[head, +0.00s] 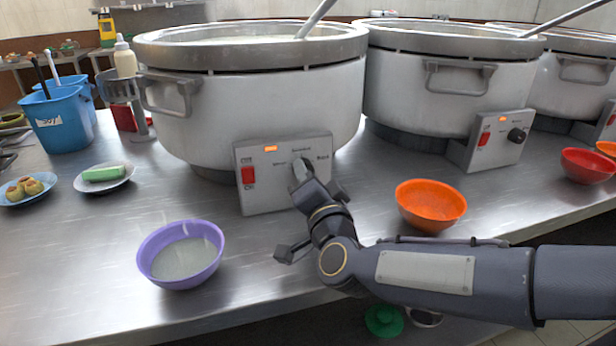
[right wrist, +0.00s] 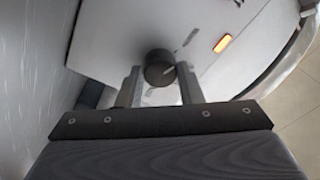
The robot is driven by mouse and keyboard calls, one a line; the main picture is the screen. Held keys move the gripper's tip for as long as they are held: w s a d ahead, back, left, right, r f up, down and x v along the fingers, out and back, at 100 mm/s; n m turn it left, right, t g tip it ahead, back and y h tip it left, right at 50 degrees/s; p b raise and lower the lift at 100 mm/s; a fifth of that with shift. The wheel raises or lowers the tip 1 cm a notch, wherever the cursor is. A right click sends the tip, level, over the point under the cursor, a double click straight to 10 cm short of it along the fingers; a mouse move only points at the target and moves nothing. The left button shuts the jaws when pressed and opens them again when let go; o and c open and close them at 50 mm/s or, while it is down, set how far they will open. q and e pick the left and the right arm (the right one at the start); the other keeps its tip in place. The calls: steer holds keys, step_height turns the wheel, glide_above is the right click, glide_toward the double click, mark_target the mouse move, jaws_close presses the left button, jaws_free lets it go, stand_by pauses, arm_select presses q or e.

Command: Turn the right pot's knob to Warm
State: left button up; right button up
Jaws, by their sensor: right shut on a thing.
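The pot nearest me (head: 255,105) is a large white stockpot with a steel rim. Its control box (head: 265,190) has a red switch, a lit orange lamp and a knob (head: 302,168). Small labels surround the knob; I cannot read its setting surely. My right gripper (head: 308,182) is shut on this knob. In the right wrist view the dark round knob (right wrist: 158,68) sits between the two fingers. A second pot (head: 435,90) stands to the right with its own lit lamp and black knob (head: 516,135), untouched. My left gripper is not in view.
A purple bowl (head: 180,255) stands at the counter's front left, and an orange bowl (head: 430,205) right of my gripper. A red bowl (head: 587,166) and a third pot (head: 578,85) are farther right. Blue buckets (head: 60,118) and small plates are at left.

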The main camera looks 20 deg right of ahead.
steer(key=shift+f, duration=0.1)
steer(key=o, duration=1)
steer(key=s+p, duration=0.1)
steer(key=s, duration=0.5)
steer(key=shift+s, duration=0.35)
steer(key=shift+s+f, duration=0.25)
steer(key=shift+s, duration=0.3)
